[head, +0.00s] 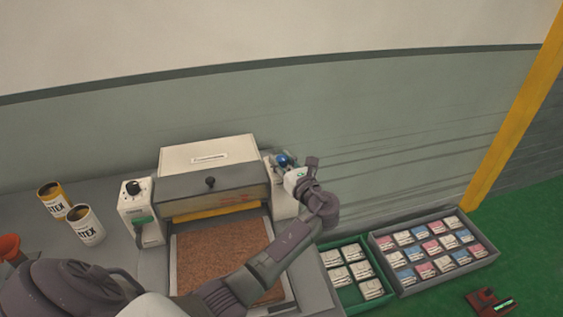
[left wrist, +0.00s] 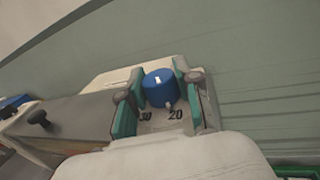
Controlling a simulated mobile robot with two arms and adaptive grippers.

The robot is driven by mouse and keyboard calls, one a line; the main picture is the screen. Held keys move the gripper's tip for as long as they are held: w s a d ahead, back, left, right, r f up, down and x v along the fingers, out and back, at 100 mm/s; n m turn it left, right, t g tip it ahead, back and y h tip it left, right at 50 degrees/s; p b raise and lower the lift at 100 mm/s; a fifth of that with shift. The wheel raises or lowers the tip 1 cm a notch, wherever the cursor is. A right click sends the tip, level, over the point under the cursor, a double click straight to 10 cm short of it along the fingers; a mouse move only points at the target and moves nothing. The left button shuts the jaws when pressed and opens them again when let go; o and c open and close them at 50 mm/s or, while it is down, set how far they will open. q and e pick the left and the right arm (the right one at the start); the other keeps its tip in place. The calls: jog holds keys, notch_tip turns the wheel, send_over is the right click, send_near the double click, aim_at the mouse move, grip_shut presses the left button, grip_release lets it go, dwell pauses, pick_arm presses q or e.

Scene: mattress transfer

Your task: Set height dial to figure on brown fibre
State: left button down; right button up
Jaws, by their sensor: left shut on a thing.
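The blue height dial (head: 283,159) sits on the right-hand housing of the press-like machine (head: 212,170). In the left wrist view the dial (left wrist: 159,87) has a small white mark on top. A "20" shows below it, with another, partly hidden number to the left. My left gripper (left wrist: 158,96) is shut on the dial, with teal pads at both sides. It also shows in the head view (head: 284,170), reaching across the machine. The brown fibre (head: 210,252) lies flat on the machine bed, partly behind my arm. I can read no figure on it. My right gripper is out of view.
A black knob and green switch are on the left control box (head: 141,218). Two tins (head: 86,225) stand at the left. A green tray (head: 353,275) and grey tray (head: 432,250) of small packs are at the right. A red device (head: 488,302) lies on the green floor.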

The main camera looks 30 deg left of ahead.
pick_arm(q)
jog(key=shift+n+g+y, duration=0.4)
jog(key=shift+n+g, duration=0.2)
jog(key=shift+g, duration=0.2)
jog(key=c, duration=0.8)
grip_release()
jog(key=shift+d, duration=0.1)
jog(key=v, duration=1.1)
jog(key=shift+s+d+f, duration=0.1)
jog(key=shift+d, duration=0.3)
